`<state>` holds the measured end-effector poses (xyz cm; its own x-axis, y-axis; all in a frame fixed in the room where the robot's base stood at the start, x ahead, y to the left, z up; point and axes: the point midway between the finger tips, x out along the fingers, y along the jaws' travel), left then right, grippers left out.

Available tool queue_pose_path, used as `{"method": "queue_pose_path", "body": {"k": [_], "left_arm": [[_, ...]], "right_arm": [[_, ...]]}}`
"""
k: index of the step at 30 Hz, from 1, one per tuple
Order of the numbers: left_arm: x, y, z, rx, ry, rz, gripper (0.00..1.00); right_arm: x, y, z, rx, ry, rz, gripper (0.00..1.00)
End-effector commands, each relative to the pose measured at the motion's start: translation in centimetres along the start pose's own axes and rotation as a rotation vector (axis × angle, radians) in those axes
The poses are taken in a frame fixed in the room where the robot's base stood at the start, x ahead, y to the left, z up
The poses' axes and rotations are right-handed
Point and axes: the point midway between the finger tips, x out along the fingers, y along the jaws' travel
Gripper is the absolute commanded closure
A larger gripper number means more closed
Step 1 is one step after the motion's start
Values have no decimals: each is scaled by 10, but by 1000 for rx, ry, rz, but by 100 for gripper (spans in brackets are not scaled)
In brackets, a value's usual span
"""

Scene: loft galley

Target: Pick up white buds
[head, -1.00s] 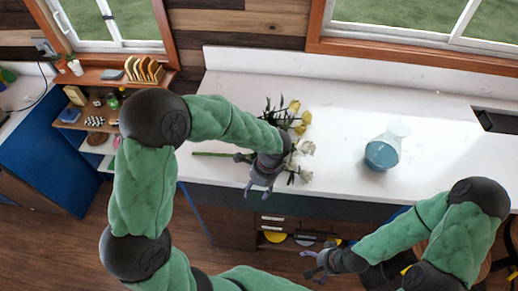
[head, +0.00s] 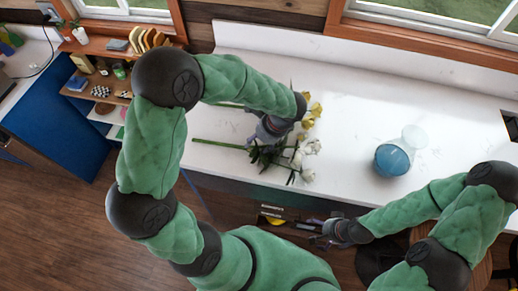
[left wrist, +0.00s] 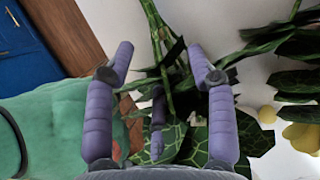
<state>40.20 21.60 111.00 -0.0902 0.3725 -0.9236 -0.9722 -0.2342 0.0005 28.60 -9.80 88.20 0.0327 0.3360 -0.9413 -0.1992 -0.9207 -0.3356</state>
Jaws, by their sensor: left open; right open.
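The white buds (head: 308,158) are on leafy green stems that lie on the white counter near its front edge. A long bare stem (head: 218,144) runs to the left from them. My left gripper (head: 268,134) is over the stems, just left of the buds, and partly hides them. In the left wrist view my left gripper (left wrist: 162,65) is open, with green stems (left wrist: 165,60) and dark leaves between and beyond its fingers. I cannot tell whether it touches them. My right gripper (head: 320,234) is open and empty in front of the counter.
Yellow flowers (head: 313,112) lie just behind the white buds, and yellow blooms show at the right of the left wrist view (left wrist: 298,135). A blue-filled glass vessel (head: 393,157) stands to the right on the counter (head: 350,110). Counter space between is clear.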

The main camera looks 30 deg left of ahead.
Motion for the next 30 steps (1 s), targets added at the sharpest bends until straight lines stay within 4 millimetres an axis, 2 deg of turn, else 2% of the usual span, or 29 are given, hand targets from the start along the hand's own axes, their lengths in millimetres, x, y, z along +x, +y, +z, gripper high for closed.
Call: {"method": "queue_pose_path", "body": {"k": [5, 15, 24, 30], "left_arm": [[11, 0, 1, 1, 0, 1, 44], [53, 0, 6, 0, 0, 1, 44], [56, 0, 6, 1, 1, -1, 44], [56, 0, 6, 1, 1, -1, 100]], "right_arm": [[0, 0, 0, 0, 1, 0, 2], [1, 0, -1, 0, 1, 0, 2], [1, 0, -1, 0, 1, 0, 2], [1, 0, -1, 0, 1, 0, 2]]}}
